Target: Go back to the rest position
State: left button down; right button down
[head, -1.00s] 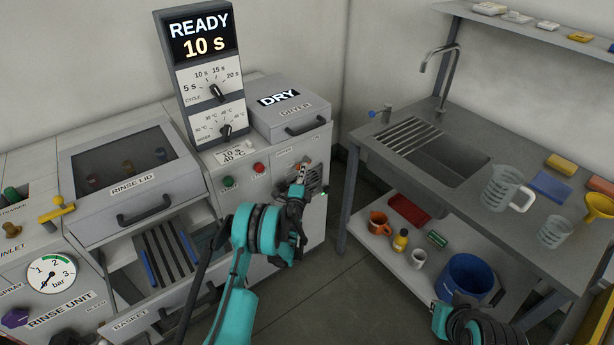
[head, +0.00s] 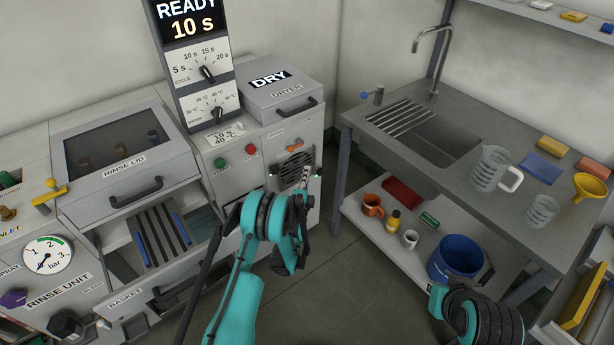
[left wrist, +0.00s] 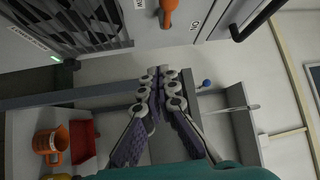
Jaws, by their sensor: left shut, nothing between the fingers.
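The rinse unit has a closed lid (head: 130,165) and a basket with dark slats (head: 162,240). The dryer (head: 285,95) stands behind my left arm. A sink bench (head: 430,165) on the right holds jugs and sponges; its lower shelf (head: 385,235) holds mugs and a blue bucket (head: 457,258). Open floor lies between.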

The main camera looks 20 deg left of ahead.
pick_arm(q)
jog(key=shift+r, duration=0.15)
dwell(0.3)
jog(key=s+d+r+n+g+h, duration=0.1)
jog(key=d+r+n+g, duration=0.1)
jog(key=r, duration=0.6)
jog(key=s+d+r+n+g+h, duration=0.1)
jog(key=s+d+r+n+g, duration=0.1)
jog(key=r, duration=0.7)
jog(key=s+d+r+n+g, duration=0.1)
jog(key=s+r+n+g, duration=0.4)
jog(key=s, duration=0.7)
jog(key=s+f+n+g, duration=0.1)
jog(key=s+f+n, duration=0.1)
jog(key=s, duration=1.2)
jog(key=s+f+n+g, duration=0.2)
jog(key=s+n, duration=0.2)
jog(key=s, duration=1)
jog(key=shift+s+a+n+g, duration=0.3)
jog(key=shift+s+a, duration=0.05)
jog(key=shift+s, duration=0.05)
jog(key=shift+a, duration=0.1)
